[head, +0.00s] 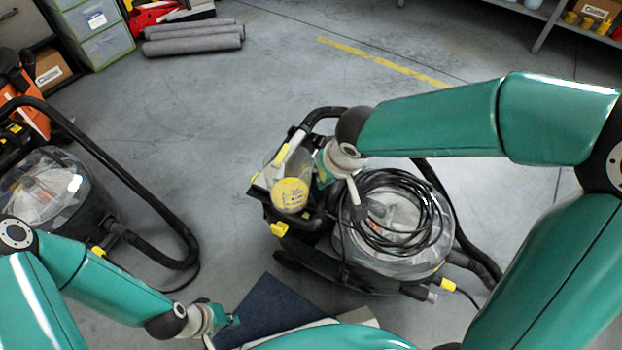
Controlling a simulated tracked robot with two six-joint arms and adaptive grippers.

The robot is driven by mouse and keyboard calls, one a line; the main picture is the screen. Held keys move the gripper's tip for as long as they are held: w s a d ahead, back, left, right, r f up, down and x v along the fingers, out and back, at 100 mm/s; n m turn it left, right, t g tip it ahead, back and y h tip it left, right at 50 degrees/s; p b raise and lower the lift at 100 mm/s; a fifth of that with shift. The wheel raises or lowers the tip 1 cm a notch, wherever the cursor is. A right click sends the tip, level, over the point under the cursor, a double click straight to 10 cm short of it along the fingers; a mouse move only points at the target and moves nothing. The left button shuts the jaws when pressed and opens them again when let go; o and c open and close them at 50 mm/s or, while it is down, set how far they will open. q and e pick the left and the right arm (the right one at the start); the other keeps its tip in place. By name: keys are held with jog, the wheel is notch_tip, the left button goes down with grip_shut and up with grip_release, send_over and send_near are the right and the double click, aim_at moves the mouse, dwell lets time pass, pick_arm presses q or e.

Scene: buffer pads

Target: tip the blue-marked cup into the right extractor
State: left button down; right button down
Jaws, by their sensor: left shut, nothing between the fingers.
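The right extractor (392,255) is a black and clear machine with a coiled black cable, standing in the middle of the view. A round yellow piece (290,193) with small dark print sits at its left end; I cannot tell whether it is a cup or part of the machine. I make out no clear blue-marked cup. My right gripper (325,168) is over the extractor's upper left part, beside the yellow piece; its fingers are too small and covered to read. My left gripper (230,321) is low in the view, shut and empty, at the left edge of a dark blue pad.
A second extractor (45,190) with a black hose stands at the left. The dark blue pad (268,308) lies on the floor at the bottom. Grey rolls (193,42) and drawers (100,38) are at the back left. A shelf (545,12) is at the back right. Floor between the machines is clear.

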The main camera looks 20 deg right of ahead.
jog(key=shift+w+d+f+m+g+y+p, duration=0.25)
jog(key=shift+g+y+p, duration=0.7)
jog(key=shift+p, duration=1.95)
jog(key=shift+w+d+f+m+g+y+p, duration=0.1)
jog(key=shift+w+d+f+g+y+p, duration=0.55)
jog(key=shift+p, duration=2.3)
jog(key=shift+w+a+r+m+g+y+p, duration=0.15)
jog(key=shift+g+y+p, duration=1.05)
jog(key=shift+p, duration=1.7)
jog(key=shift+s+f+g, duration=0.1)
jog(key=shift+f+g, duration=0.1)
jog(key=shift+g, duration=0.2)
jog(key=shift+s+a+f+g+y+b, duration=0.3)
jog(key=shift+f+g+y+b, duration=0.2)
jog(key=shift+g+b, duration=0.45)
jog(key=shift+s+f+g+y+b, duration=0.15)
jog(key=shift+g+y+b, duration=0.2)
jog(key=shift+y+b, duration=0.25)
jog(key=shift+a+r+g+y+b, duration=0.15)
jog(key=shift+r+g+y+b, duration=0.3)
jog(key=shift+g+b, duration=0.2)
jog(key=shift+m, duration=0.3)
